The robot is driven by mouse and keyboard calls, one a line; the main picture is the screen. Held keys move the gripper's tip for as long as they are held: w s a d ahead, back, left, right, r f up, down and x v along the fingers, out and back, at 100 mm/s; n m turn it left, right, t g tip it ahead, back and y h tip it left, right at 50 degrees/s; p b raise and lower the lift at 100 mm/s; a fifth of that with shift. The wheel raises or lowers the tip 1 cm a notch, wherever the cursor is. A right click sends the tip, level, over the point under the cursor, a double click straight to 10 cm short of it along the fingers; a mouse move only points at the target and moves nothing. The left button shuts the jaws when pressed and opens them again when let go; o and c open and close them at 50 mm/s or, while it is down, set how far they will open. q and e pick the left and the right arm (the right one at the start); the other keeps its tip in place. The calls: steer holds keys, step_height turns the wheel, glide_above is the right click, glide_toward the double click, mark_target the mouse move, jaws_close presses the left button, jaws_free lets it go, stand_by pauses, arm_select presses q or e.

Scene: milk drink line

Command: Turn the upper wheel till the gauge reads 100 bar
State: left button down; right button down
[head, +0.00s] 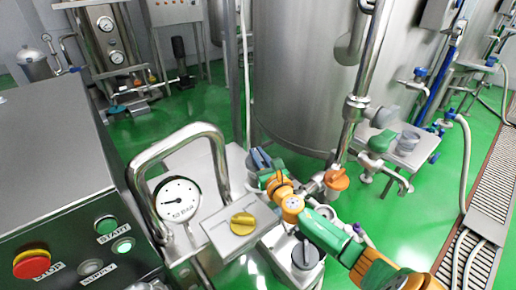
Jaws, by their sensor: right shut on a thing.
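The round white gauge (177,199) stands on the machine at left centre, inside a bent steel tube. Its thin dark needle points left; the marks on the dial are too small to read. My right arm reaches in from the bottom right. Its gripper (266,172) is shut on the grey upper wheel (256,159), which shows partly behind the fingers. A second dark grey wheel (306,254) sits lower, on a steel block, beside my right forearm. My left gripper is not in view.
The bent steel tube (207,129) rises left of the gripper. A yellow knob (242,222) on a grey box sits between gauge and arm. An orange knob (337,180) is close right of my wrist. Start (106,225) and red stop (31,263) buttons are at left. A large tank (300,80) stands behind.

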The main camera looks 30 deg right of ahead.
steer(key=m+g+h, duration=0.1)
steer(key=h, duration=0.1)
steer(key=m+h, duration=0.2)
steer(key=shift+g+h+p, duration=0.3)
steer(key=shift+g+p, duration=0.1)
steer(key=shift+m+g+h+b, duration=0.3)
steer(key=shift+m+g+h, duration=0.6)
steer(key=shift+m+h, duration=0.45)
steer(key=shift+h, duration=0.35)
steer(key=c, duration=0.9)
jaws_free()
steer(key=shift+o, duration=0.2)
steer(key=shift+a, duration=0.1)
steer(key=v, duration=0.7)
steer(key=shift+p, duration=0.35)
steer(key=shift+r, duration=0.1)
